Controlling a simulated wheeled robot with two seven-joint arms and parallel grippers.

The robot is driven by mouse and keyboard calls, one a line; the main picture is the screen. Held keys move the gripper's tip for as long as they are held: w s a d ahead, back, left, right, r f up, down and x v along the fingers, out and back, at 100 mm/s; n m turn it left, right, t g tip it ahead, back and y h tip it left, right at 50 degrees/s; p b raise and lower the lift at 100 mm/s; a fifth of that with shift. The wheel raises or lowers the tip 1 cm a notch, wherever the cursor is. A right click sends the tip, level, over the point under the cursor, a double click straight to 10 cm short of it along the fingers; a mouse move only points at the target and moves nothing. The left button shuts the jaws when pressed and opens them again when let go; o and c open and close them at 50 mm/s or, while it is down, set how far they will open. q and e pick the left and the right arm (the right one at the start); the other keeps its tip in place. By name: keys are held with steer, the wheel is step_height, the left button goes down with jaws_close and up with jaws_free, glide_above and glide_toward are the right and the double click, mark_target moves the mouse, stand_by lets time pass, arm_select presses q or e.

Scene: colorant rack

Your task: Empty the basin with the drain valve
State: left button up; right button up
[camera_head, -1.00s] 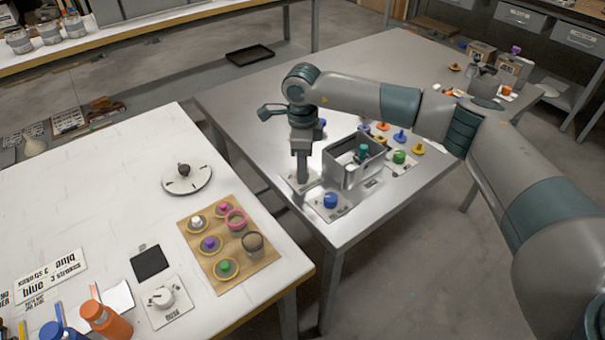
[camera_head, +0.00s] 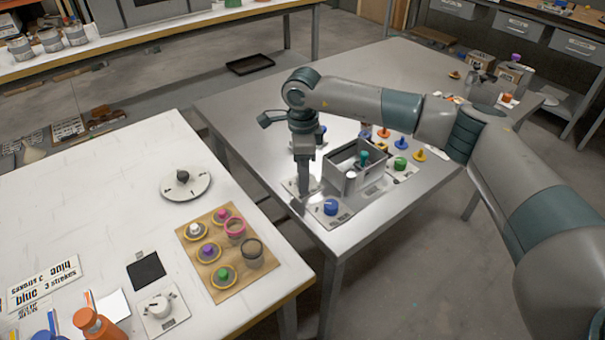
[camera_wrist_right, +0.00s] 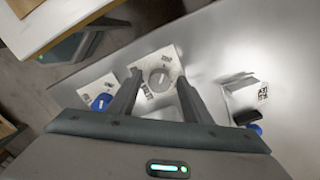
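The basin (camera_head: 340,182) is a grey open-topped box on the metal table in the head view, with a teal-topped item inside. My right gripper (camera_head: 303,190) points down to its left, low over a pale plate. The valve labels are unreadable. My left gripper is out of view.
Small coloured knobs, including a green one (camera_head: 400,163) and a yellow one (camera_head: 419,155), stand right of the basin. A white workbench (camera_head: 85,200) with a board of coloured pots (camera_head: 213,262) lies left, across a gap. The metal table's far part is mostly clear.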

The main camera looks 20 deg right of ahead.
steer(key=shift+r, duration=0.1)
steer(key=shift+r, duration=0.6)
step_height(320, 180, up, 7)
steer(key=shift+r+b, duration=0.2)
steer(key=shift+b, duration=0.55)
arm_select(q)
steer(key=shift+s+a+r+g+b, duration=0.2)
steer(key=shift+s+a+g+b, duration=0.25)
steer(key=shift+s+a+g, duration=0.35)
arm_select(e)
step_height(320, 180, up, 9)
steer(key=shift+f, duration=0.2)
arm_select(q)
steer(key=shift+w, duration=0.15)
